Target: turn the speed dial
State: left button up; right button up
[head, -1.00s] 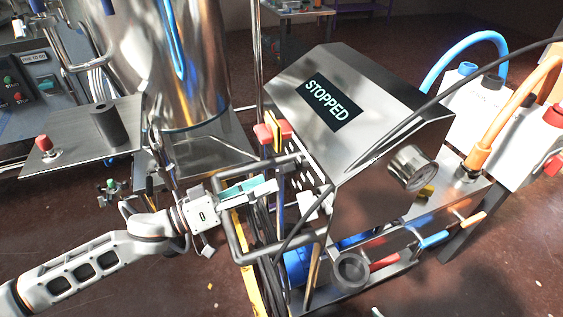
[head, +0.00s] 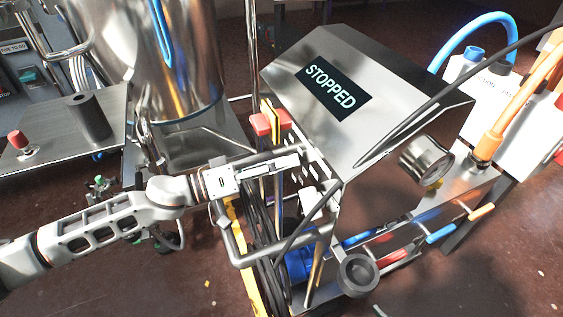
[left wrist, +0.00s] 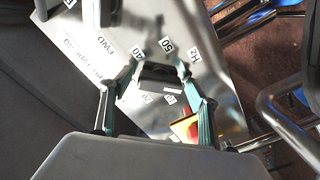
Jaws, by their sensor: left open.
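The speed dial (left wrist: 158,76) is a dark knob on a grey panel (left wrist: 222,98) in the left wrist view, with number labels 40 and 50 and "Hz" around it. My left gripper (left wrist: 155,72) is open, with one greenish finger on each side of the dial. I cannot tell whether the fingers touch it. In the head view my left gripper (head: 290,162) is at the left side of the steel box (head: 345,65), whose display (head: 332,89) reads STOPPED. The dial does not show in the head view. My right gripper is in neither view.
A bent grey tube handle (head: 236,245) stands close below my left gripper. A red and yellow part (left wrist: 187,128) sits below the dial on the panel. A black cable (head: 445,95) crosses the box. A steel vessel (head: 150,60) stands left of it.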

pick_arm(q)
jog(key=shift+d, duration=0.1)
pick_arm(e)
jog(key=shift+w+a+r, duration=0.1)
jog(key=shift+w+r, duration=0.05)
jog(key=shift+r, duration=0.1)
pick_arm(q)
jog(key=c, duration=1.1)
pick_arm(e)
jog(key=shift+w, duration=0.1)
pick_arm(q)
jog(key=shift+r+m, duration=0.1)
jog(key=shift+m, duration=0.2)
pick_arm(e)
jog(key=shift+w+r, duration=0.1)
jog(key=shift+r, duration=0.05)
